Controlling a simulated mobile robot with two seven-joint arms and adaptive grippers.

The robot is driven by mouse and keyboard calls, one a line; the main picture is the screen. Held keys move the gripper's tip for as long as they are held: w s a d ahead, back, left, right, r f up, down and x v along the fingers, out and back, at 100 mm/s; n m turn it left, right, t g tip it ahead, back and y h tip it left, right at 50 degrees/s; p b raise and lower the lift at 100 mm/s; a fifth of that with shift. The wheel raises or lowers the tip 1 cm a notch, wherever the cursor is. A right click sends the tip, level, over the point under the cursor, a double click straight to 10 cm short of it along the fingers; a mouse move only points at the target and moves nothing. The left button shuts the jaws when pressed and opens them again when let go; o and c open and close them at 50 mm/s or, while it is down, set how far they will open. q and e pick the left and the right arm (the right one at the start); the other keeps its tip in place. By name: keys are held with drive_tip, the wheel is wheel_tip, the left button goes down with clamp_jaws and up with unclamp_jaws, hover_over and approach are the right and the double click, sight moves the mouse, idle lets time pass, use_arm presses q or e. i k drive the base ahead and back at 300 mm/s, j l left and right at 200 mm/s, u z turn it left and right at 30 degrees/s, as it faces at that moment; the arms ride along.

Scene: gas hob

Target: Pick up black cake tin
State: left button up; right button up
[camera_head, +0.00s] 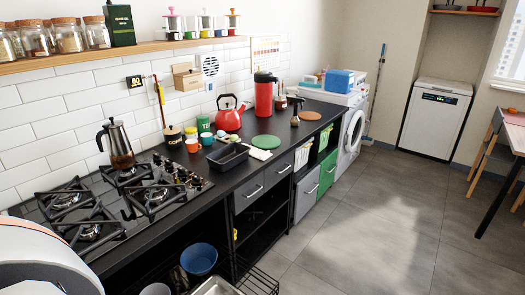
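The black cake tin (228,157) is a dark rectangular loaf-shaped tin. It sits upright on the black countertop (282,134), near the front edge and just right of the gas hob. Its open top faces up, and no contents can be made out. Neither of my grippers is in view. A rounded white part with an orange stripe at the lower left seems to be part of my own body.
The gas hob (115,200) bears a moka pot (120,150). A red kettle (229,118), a red flask (263,98), small cups and a green round mat (266,142) stand around the tin. A shelf (120,53) runs above. The floor is clear.

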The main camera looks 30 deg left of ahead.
sight(225, 159)
drive_tip(key=i, duration=0.7)
drive_tip(key=i+l+u, duration=0.1)
drive_tip(key=i, duration=0.65)
drive_tip(key=i+u, duration=0.3)
drive_tip(key=u, duration=0.15)
drive_tip(key=i+l+u, duration=0.2)
drive_tip(key=u, duration=0.2)
drive_tip(key=i+l+u, duration=0.25)
drive_tip(key=u, duration=0.2)
drive_tip(key=i+l+u, duration=0.2)
drive_tip(key=l+u, duration=0.2)
drive_tip(key=i+l+u, duration=0.15)
drive_tip(key=l+u, duration=0.15)
drive_tip(key=u, duration=0.15)
